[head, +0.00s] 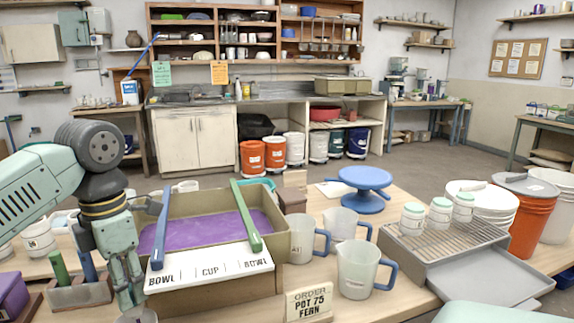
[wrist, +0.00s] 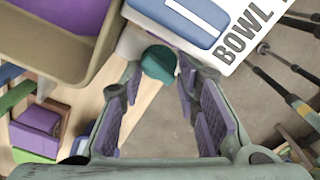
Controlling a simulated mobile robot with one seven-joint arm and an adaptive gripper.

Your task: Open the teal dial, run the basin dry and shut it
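The basin (head: 228,299) is a tan rectangular tub holding purple glaze (head: 190,247), left of centre on the table in the head view. Its rim also shows at the top left of the wrist view (wrist: 88,75). The teal dial (wrist: 158,62) is a small round knob beside a white part at the basin's outside in the wrist view. I cannot make out the dial in the head view. My gripper (head: 131,296) points down at the basin's front left corner. In the wrist view its fingers (wrist: 160,74) are apart, with the dial between or just beyond the tips; contact is unclear.
A white BOWL CUP BOWL board (head: 210,269) lies across the basin's front, with blue (head: 160,230) and green (head: 246,215) bars over the basin. Clear jugs (head: 357,272) stand to the right. A block with upright tools (head: 80,293) stands close left of my gripper.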

